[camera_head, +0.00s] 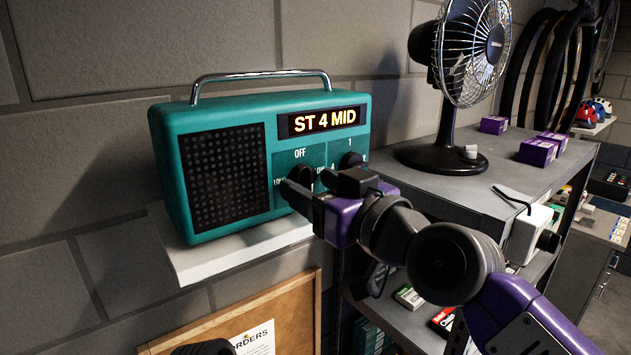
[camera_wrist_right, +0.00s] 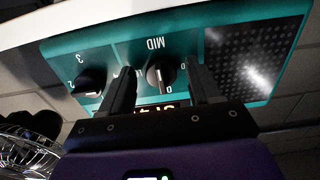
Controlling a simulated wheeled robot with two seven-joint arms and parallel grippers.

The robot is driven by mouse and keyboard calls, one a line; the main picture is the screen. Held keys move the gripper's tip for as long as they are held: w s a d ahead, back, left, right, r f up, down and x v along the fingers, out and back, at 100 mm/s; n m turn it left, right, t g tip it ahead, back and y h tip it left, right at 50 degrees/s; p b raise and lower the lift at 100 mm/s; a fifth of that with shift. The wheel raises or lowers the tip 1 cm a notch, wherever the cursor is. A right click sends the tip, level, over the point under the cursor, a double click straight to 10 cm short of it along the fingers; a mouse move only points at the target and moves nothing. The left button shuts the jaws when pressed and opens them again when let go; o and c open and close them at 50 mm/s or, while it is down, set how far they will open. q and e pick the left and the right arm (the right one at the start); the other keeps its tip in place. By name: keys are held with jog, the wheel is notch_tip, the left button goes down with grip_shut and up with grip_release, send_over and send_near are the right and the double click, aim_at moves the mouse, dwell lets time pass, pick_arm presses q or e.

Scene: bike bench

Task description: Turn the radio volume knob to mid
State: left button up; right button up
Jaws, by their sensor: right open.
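The teal radio (camera_head: 240,110) stands on a white wall shelf, and its lit display (camera_head: 318,121) reads "ST 4 MID". The black volume knob (camera_head: 302,175) is partly hidden by my right gripper (camera_head: 318,188). In the right wrist view the volume knob (camera_wrist_right: 161,74) sits between the two open fingers, with a gap on each side. A pale mark on it lines up with the "MID" label (camera_wrist_right: 155,44), which appears upside down. The station knob (camera_head: 350,160) is beside it and shows in the right wrist view (camera_wrist_right: 90,82).
The white shelf (camera_head: 185,258) juts out under the radio. A grey shelf unit (camera_head: 440,192) to the right holds a fan (camera_head: 445,150) and purple boxes (camera_head: 538,152). A corkboard (camera_head: 290,305) hangs below. Bare wall is free left of the radio.

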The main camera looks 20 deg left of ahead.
jog(key=c, duration=1)
jog(key=shift+m, duration=0.5)
jog(key=shift+a, duration=0.1)
jog(key=o, duration=1)
jog(key=b+v, duration=0.2)
jog(key=v, duration=0.5)
jog(key=shift+s+d, duration=0.2)
jog(key=shift+d, duration=0.05)
